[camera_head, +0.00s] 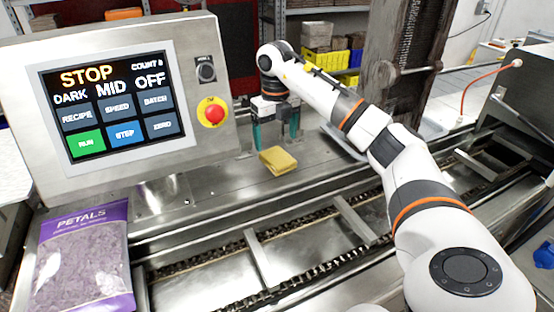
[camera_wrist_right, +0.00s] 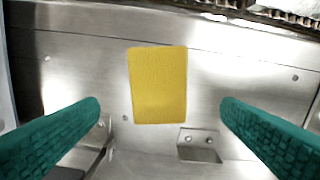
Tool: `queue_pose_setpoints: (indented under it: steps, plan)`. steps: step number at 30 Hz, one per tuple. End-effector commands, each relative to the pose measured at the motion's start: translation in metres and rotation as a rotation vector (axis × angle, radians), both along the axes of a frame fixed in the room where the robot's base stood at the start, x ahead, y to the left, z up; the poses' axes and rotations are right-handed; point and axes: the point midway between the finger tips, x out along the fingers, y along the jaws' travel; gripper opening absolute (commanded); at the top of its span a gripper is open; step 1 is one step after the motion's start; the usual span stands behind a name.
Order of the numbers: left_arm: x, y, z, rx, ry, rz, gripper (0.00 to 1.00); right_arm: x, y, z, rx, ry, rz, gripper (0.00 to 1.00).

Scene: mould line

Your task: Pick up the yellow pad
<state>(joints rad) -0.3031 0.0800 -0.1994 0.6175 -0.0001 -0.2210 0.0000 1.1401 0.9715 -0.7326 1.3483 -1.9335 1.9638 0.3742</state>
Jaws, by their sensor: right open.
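The yellow pad (camera_head: 278,160) lies flat on the steel ledge behind the conveyor channel in the head view. In the right wrist view the yellow pad (camera_wrist_right: 158,85) shows whole, between and beyond the two green fingers. My right gripper (camera_head: 275,142) is open and empty, with its fingers pointing down just behind the pad in the head view. The right gripper (camera_wrist_right: 160,122) is apart from the pad, with a finger on each side of the wrist view. My left gripper does not show.
A control panel (camera_head: 125,90) with a red stop button stands at left. A purple petals bag (camera_head: 85,255) lies at front left. The chain conveyor (camera_head: 300,262) with cross bars runs in front of the ledge. Yellow bins (camera_head: 331,61) stand behind. The ledge around the pad is clear.

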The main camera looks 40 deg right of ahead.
Motion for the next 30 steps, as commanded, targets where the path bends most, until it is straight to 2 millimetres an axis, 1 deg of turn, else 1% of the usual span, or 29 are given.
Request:
queue_pose_setpoints:
  steps: [5,10,12,15,18,23,26,30]
  plan:
    - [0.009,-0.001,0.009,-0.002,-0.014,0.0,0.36,-0.002,0.0,-0.01,-0.001,0.002,-0.001,0.88]
    - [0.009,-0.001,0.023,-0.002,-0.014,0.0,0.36,-0.007,0.0,-0.031,-0.001,0.004,0.0,0.88]
    - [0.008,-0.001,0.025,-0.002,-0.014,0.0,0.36,-0.006,0.0,-0.042,0.0,0.004,0.0,0.88]
    - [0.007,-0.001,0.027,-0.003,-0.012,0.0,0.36,-0.006,0.0,-0.051,0.0,0.001,0.0,0.88]
    - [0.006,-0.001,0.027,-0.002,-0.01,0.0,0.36,-0.006,0.0,-0.054,0.0,0.0,0.0,0.88]
    - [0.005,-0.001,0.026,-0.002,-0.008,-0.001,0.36,-0.006,0.0,-0.055,0.0,-0.001,0.0,0.88]
    - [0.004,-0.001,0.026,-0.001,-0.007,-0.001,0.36,-0.006,0.0,-0.055,0.0,-0.001,0.0,0.73]
    - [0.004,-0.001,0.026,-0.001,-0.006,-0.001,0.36,-0.006,0.0,-0.055,0.0,-0.001,0.0,0.5]
